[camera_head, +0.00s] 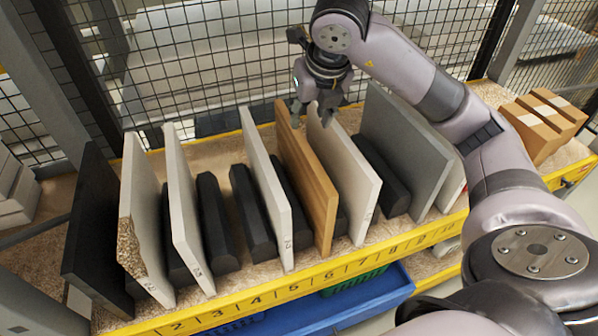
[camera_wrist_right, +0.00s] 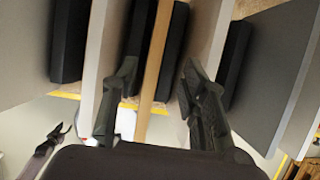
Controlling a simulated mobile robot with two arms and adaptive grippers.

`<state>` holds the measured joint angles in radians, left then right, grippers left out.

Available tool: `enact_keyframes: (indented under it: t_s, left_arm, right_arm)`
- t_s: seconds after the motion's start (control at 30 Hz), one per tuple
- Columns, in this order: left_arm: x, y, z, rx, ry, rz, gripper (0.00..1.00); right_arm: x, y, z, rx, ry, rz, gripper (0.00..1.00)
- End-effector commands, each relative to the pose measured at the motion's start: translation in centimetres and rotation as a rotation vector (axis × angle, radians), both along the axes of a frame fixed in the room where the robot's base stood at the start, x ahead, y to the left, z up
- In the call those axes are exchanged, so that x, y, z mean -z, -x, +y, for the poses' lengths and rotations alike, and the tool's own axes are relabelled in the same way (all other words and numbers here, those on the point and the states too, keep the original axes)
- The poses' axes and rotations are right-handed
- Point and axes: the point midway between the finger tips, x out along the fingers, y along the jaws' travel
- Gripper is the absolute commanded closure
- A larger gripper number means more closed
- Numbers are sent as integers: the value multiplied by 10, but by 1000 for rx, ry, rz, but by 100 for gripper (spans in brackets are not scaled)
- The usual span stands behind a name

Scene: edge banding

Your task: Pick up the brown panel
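The brown panel (camera_head: 307,180) stands upright in the rack among other panels. It also shows in the right wrist view as a thin light-brown edge (camera_wrist_right: 154,75). My right gripper (camera_head: 312,108) is at the top of the brown panel's far end. In the right wrist view its two fingers (camera_wrist_right: 159,72) are apart, one on each side of the panel, with gaps visible between them and it. A small dark claw shape (camera_wrist_right: 55,138) at the lower left of the wrist view looks like my left gripper; its opening is unclear. The head view does not show it.
White panels (camera_head: 266,180) (camera_head: 345,175) stand on both sides, with black blocks (camera_head: 250,210) between. A grey panel (camera_head: 405,145) is right, a black panel (camera_head: 95,230) far left. Brown boxes (camera_head: 530,130) sit right. A wire fence (camera_head: 200,60) stands behind; a blue bin (camera_head: 340,310) is below.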

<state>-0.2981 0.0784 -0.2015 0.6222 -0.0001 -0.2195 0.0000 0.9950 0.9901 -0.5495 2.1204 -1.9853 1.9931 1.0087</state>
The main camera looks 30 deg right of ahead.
Motion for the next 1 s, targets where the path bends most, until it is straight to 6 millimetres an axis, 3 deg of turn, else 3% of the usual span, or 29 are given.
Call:
enact_keyframes:
  t_s: [0.4, 0.77, 1.0]
  left_arm:
    - [-15, 9, 1, -1, -2, 14, 60]
    - [-27, 1, 1, -1, -2, 3, 60]
    - [-41, 0, 2, -2, -2, 1, 60]
  right_arm:
    - [82, -31, -7, -4, -2, 9, 60]
    - [112, -42, -8, -6, -4, 7, 60]
    - [145, -53, -9, -6, -5, 6, 60]
